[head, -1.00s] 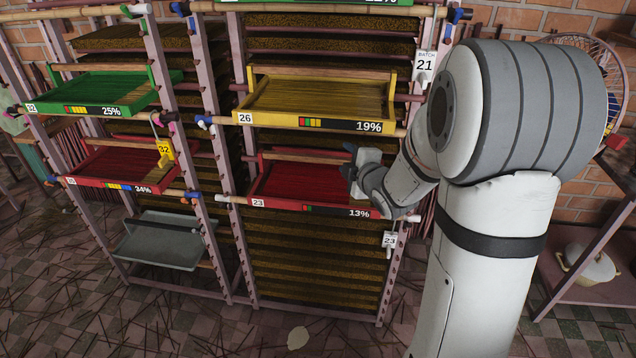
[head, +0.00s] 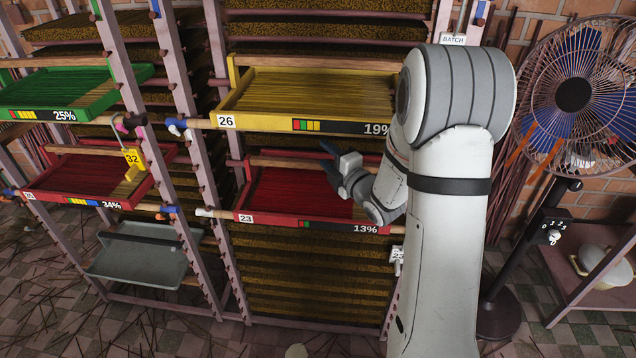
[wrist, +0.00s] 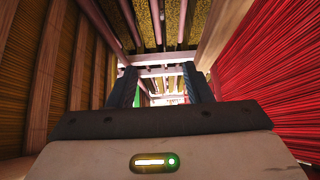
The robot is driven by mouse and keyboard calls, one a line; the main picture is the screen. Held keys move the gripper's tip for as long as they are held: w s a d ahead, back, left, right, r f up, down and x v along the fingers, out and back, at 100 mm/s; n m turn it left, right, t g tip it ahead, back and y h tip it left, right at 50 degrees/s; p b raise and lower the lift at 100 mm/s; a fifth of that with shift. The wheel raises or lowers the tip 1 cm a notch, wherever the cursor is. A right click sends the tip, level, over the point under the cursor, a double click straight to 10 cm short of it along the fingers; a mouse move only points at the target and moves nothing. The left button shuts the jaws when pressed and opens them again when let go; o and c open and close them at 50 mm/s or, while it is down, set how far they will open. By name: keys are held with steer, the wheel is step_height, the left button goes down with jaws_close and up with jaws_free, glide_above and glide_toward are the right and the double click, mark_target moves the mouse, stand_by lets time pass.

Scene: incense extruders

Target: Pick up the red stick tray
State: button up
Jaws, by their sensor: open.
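A red tray of red sticks (head: 300,192), with a front label reading 23 and 13%, rests on the middle rack. A second red tray (head: 85,181), labelled 34%, is on the left rack. My gripper (head: 328,150) is over the back right part of tray 23, apart from its front rim. In the wrist view its two dark fingers (wrist: 160,86) are spread, with nothing between them. Red sticks (wrist: 275,85) fill the right side of that view. My arm hides the right end of tray 23 in the head view.
A yellow tray (head: 310,95), labelled 26 and 19%, sits close above tray 23. A green tray (head: 60,92) is at upper left, and a grey tray (head: 145,255) at lower left. Rack posts (head: 235,290) flank the shelves. A standing fan (head: 575,95) is at right.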

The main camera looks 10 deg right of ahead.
mark_target(320, 167)
steer(key=f, duration=0.6)
steer(key=shift+w, duration=0.2)
steer(key=shift+w+a+r, duration=0.1)
steer(key=shift+w, duration=0.2)
steer(key=x, duration=0.6)
steer(key=shift+w, duration=0.25)
steer(key=shift+c, duration=0.4)
jaws_close()
